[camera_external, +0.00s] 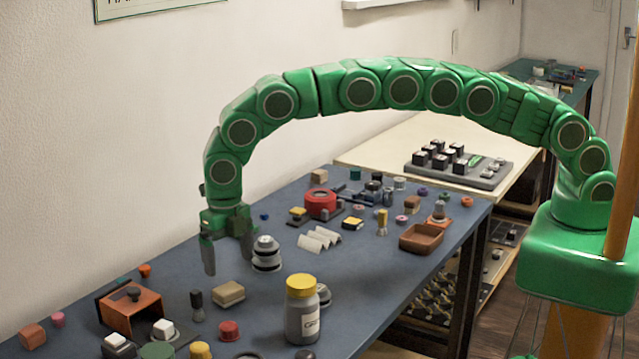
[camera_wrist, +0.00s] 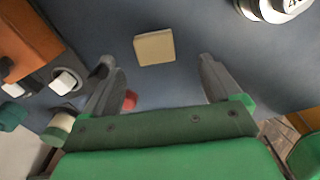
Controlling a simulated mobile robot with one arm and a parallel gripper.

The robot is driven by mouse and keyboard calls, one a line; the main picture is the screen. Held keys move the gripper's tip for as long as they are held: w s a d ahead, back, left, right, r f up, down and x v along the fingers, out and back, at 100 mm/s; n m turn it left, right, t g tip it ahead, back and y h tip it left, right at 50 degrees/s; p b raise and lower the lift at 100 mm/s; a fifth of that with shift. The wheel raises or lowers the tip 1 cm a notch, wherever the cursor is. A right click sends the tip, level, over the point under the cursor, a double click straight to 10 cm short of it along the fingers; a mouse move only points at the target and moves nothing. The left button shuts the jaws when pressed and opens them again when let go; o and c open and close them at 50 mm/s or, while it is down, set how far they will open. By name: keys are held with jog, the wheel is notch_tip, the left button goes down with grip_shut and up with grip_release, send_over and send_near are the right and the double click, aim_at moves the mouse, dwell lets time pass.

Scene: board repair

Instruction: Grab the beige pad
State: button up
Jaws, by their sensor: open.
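The beige pad (camera_external: 228,293) is a small flat block lying on the blue-grey table. In the wrist view the pad (camera_wrist: 154,48) lies ahead of the fingertips, a little left of the middle between them. My gripper (camera_external: 229,262) is open and empty, pointing down above the table, a little behind the pad in the outside view. In the wrist view my gripper (camera_wrist: 158,70) has its two grey fingers wide apart, and neither touches the pad.
A stacked grey-and-white round piece (camera_external: 266,254) stands right of the gripper. A yellow-lidded jar (camera_external: 302,310) is right of the pad. A black peg (camera_external: 197,305) and an orange box (camera_external: 130,310) are left of it, a red knob (camera_external: 229,331) in front. Bare table surrounds the pad.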

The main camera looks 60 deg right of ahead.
aim_at(228, 288)
jog(key=shift+w+a+f, duration=0.1)
jog(key=shift+a+f, duration=0.1)
jog(key=shift+f, duration=1.65)
jog(key=shift+a+f, duration=0.15)
jog(key=shift+f, duration=1.7)
jog(key=shift+c, duration=0.3)
jog(key=c, duration=1)
jog(key=shift+r, duration=0.15)
